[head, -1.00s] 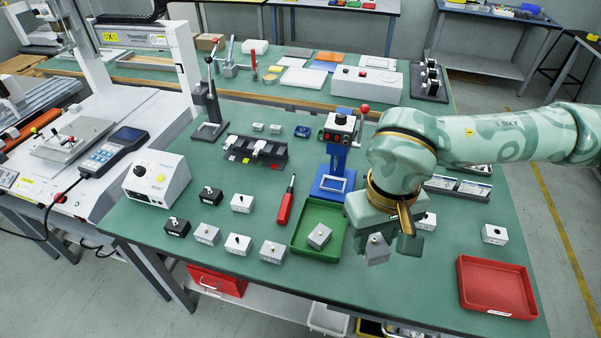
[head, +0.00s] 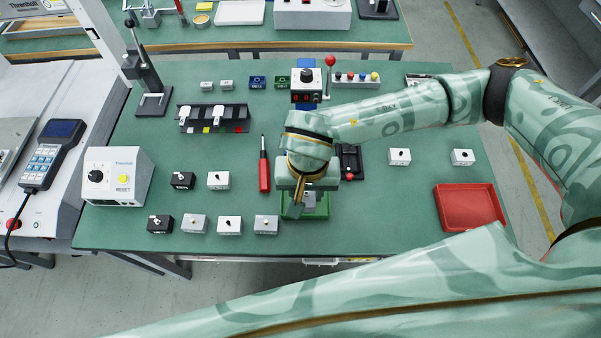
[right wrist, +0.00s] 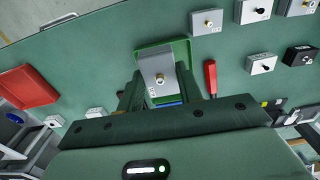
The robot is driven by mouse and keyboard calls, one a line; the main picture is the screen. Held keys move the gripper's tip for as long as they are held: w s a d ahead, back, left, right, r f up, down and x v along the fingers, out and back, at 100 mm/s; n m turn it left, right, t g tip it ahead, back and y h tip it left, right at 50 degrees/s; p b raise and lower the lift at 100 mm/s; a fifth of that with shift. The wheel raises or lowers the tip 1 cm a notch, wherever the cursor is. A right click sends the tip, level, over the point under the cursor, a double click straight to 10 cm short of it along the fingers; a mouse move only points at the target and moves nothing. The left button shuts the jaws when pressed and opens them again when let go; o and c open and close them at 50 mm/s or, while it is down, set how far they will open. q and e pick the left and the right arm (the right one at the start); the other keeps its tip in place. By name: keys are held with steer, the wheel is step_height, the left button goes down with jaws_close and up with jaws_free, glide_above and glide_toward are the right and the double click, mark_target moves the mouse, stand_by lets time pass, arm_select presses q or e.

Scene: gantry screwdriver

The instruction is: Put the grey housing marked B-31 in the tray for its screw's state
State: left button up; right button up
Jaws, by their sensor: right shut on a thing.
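My right gripper (head: 300,203) is over the green tray (head: 324,206) at the table's front. In the right wrist view it is shut on a grey housing (right wrist: 158,76) with a screw on its top face. The green tray (right wrist: 184,50) shows behind this housing. In the head view a grey housing (head: 308,200) shows partly behind the gripper. I cannot tell if it touches the tray floor, nor read its marking. The red tray (head: 470,208) stands empty on the right. My left gripper is not in view.
Grey housings (head: 194,224) and dark ones (head: 160,224) stand left of the green tray. Two light housings (head: 399,156) stand to the right. A red screwdriver (head: 264,165) lies close by the gripper. The table between the green and red trays is clear.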

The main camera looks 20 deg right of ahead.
steer(key=w+f+b, duration=0.1)
steer(key=w+f, duration=0.1)
steer(key=w, duration=0.1)
steer(key=w+f+b, duration=0.1)
steer(key=w+f, duration=0.2)
steer(key=w, duration=0.1)
steer(key=w+f+b, duration=0.1)
steer(key=w+f, duration=0.2)
steer(key=w, duration=0.1)
steer(key=shift+d+f+b, duration=0.1)
steer(key=shift+f+b, duration=0.05)
steer(key=shift+b, duration=0.15)
steer(key=shift+w+f, duration=0.4)
steer(key=shift+f, duration=0.05)
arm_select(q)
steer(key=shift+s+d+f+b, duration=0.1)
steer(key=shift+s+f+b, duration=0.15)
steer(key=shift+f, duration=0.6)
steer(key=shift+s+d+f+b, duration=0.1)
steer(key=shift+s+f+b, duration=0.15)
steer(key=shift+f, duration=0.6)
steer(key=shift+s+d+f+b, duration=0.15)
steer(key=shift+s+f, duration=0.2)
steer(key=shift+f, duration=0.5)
arm_select(e)
steer(key=shift+f, duration=1.45)
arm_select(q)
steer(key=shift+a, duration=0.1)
